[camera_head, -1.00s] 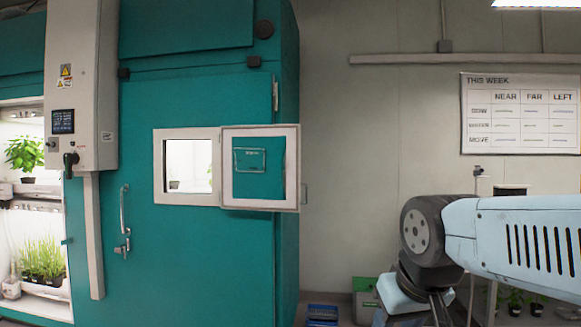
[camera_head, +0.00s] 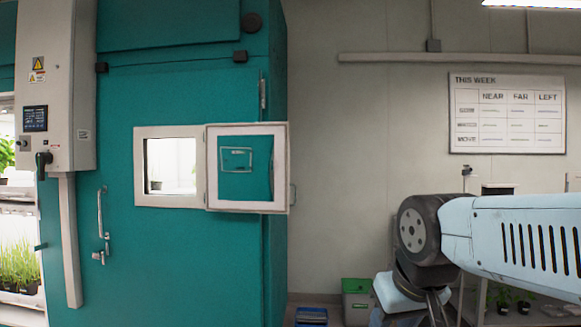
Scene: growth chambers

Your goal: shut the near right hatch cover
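The hatch cover (camera_head: 246,167) is a teal panel with a white frame and a small handle outline. It stands open, swung out to the right of the white-framed hatch opening (camera_head: 170,166) in the teal chamber door (camera_head: 180,245). My gripper is not in this view.
A grey control box (camera_head: 55,90) and a door handle (camera_head: 102,222) are left of the hatch. A blue crate (camera_head: 311,316) and a grey-green bin (camera_head: 356,300) stand on the floor right of the chamber. A whiteboard (camera_head: 507,114) hangs on the back wall.

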